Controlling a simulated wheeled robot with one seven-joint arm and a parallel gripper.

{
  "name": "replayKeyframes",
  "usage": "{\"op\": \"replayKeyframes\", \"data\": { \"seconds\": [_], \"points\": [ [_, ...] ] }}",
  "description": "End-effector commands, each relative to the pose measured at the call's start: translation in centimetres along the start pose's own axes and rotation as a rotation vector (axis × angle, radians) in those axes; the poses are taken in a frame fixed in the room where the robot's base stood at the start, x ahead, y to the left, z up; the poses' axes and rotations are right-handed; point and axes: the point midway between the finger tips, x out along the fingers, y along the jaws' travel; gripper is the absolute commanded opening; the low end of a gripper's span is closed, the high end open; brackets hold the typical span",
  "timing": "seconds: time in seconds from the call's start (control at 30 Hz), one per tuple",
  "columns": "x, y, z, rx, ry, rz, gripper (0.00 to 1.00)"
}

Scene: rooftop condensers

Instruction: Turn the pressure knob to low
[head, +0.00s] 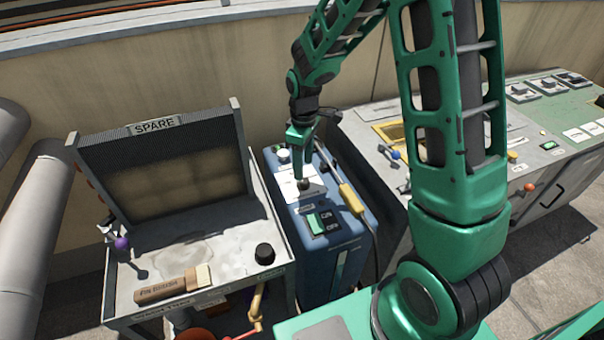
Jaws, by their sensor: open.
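A blue box-shaped unit (345,262) stands in the middle, between a table and a counter. Its top carries a white label plate (287,188) with a small dark round knob (303,184), which may be the pressure knob; its pointer and setting are too small to read. My gripper (300,167) hangs down over this top, its tips just above or at the dark knob. It is open; whether the tips touch the knob I cannot tell. A green rocker switch (320,222) marked ON and OFF sits nearer the front.
A yellow-handled tool (351,198) lies along the unit's right edge. On the left table (222,233) are a brush (175,284), a black knob-like piece (264,253) and an upright SPARE panel (165,170). A grey counter (545,160) stands right, behind my arm.

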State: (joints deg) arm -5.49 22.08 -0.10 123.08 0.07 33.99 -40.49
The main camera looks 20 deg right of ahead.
Motion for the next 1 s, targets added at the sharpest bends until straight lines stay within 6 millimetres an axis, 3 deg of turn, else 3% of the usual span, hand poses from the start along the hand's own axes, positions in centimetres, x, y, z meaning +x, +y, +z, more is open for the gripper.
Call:
{"op": "replayKeyframes", "data": {
  "seconds": [0.1, 0.3, 0.87, 1.0],
  "points": [
    [-2.1, 0.1, -0.1, 0.0, 0.003, 0.003, 0.5],
    [-4.1, 0.1, -0.1, 0.0, 0.001, 0.002, 0.5],
    [-4.5, 0.1, 0.0, 0.002, 0.0, 0.001, 0.5],
    [-5.5, 0.4, 1.4, 0.049, -0.003, 0.008, 0.5]
  ]
}}
